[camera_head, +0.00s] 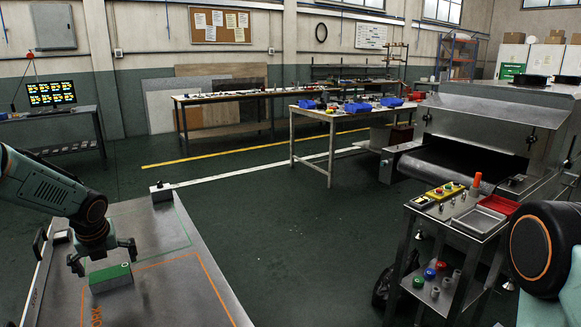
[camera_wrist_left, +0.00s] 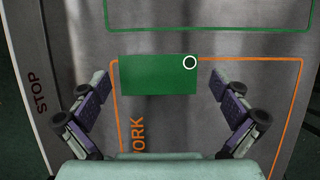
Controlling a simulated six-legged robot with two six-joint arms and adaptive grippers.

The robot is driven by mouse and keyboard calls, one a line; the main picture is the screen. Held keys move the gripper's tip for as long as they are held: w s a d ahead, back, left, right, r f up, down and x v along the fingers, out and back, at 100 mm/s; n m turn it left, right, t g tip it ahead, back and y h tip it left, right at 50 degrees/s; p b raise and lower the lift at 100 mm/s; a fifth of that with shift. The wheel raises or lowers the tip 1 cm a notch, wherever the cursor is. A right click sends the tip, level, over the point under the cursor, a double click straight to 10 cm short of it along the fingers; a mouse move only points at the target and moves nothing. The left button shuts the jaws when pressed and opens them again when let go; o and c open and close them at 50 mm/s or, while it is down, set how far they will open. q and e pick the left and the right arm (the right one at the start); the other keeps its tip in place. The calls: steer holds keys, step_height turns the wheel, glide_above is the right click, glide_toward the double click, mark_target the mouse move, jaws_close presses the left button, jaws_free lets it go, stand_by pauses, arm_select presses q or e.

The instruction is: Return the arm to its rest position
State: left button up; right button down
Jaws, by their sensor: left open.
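My left gripper (camera_head: 104,256) comes in from the left in the head view, low over the metal table (camera_head: 190,295). Its two fingers are spread apart and empty; in the left wrist view the gripper (camera_wrist_left: 160,118) is also open. A green-topped block (camera_head: 111,277) lies on the table just in front of the gripper. In the left wrist view the green block (camera_wrist_left: 155,76) lies beyond and between the fingers, untouched, with a white ring near its corner. It overlaps the orange outline's corner. My right gripper is out of view; only part of my right arm shows at the right edge.
A tool cart (camera_head: 467,217) with a button box, trays and knobs stands at the right, before the dryer (camera_head: 485,120). A workbench (camera_head: 340,115) with blue bins stands behind. A monitor (camera_head: 51,93) is at the far left. The floor between is clear.

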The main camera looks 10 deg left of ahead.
arm_select(q)
steer(key=shift+s+d+r, duration=0.1)
steer(key=shift+s+r, duration=0.05)
steer(key=shift+r, duration=0.35)
steer(key=shift+f, duration=0.2)
